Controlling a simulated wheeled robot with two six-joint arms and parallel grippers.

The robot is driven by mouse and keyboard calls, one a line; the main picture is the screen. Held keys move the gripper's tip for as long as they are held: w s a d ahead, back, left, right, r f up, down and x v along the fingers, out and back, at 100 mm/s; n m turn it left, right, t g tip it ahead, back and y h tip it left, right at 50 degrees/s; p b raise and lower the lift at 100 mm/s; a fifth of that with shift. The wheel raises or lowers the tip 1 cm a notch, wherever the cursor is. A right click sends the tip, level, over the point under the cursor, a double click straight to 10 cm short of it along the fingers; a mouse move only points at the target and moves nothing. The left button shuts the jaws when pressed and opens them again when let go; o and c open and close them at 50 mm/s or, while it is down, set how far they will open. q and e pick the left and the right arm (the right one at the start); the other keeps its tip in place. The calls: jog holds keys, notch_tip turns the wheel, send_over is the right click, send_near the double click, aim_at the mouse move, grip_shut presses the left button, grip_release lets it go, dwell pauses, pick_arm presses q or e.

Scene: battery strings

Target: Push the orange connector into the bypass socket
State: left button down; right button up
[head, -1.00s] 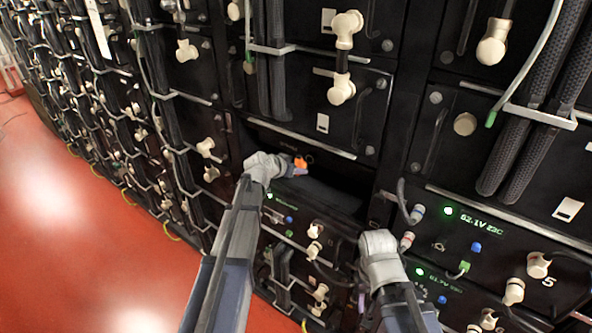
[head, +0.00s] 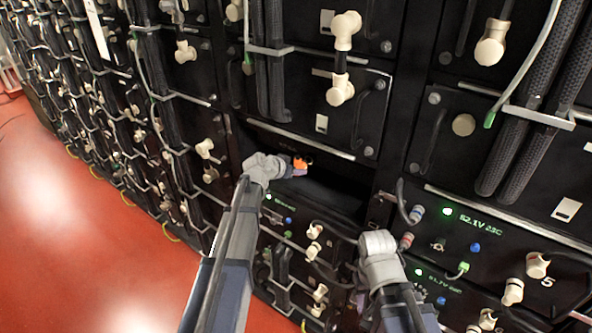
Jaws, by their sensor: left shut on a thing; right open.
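The orange connector (head: 300,163) is at the tip of my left gripper (head: 293,169), which is shut on it. It is at the left part of a dark open slot (head: 325,188) in the rack. The bypass socket cannot be made out; it may be hidden in the dark slot or behind the connector, and I cannot tell whether the connector touches it. My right gripper (head: 378,240) is open, in front of the lower modules right of the slot; its fingertips are hard to see.
A lit module (head: 485,235) with a green readout, plugs and cables lies right of the slot. A black module with cream connectors (head: 340,92) sits above. Looped cables hang near my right gripper. Open red floor (head: 80,230) lies at left.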

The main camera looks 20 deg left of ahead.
aim_at(296, 163)
pick_arm(q)
jog(key=shift+w+d, duration=0.3)
jog(key=shift+w, duration=0.55)
jog(key=shift+w+d, duration=0.3)
jog(key=shift+w, duration=0.55)
jog(key=shift+c, duration=1.6)
grip_release()
jog(key=shift+s+r, duration=0.1)
jog(key=shift+s, duration=0.05)
jog(key=p+v, duration=0.4)
jog(key=v, duration=0.2)
jog(key=shift+s+a+r, duration=0.1)
jog(key=shift+s+r, duration=0.15)
jog(key=shift+r, duration=0.1)
jog(key=shift+s+a+r, duration=0.15)
jog(key=shift+s, duration=0.2)
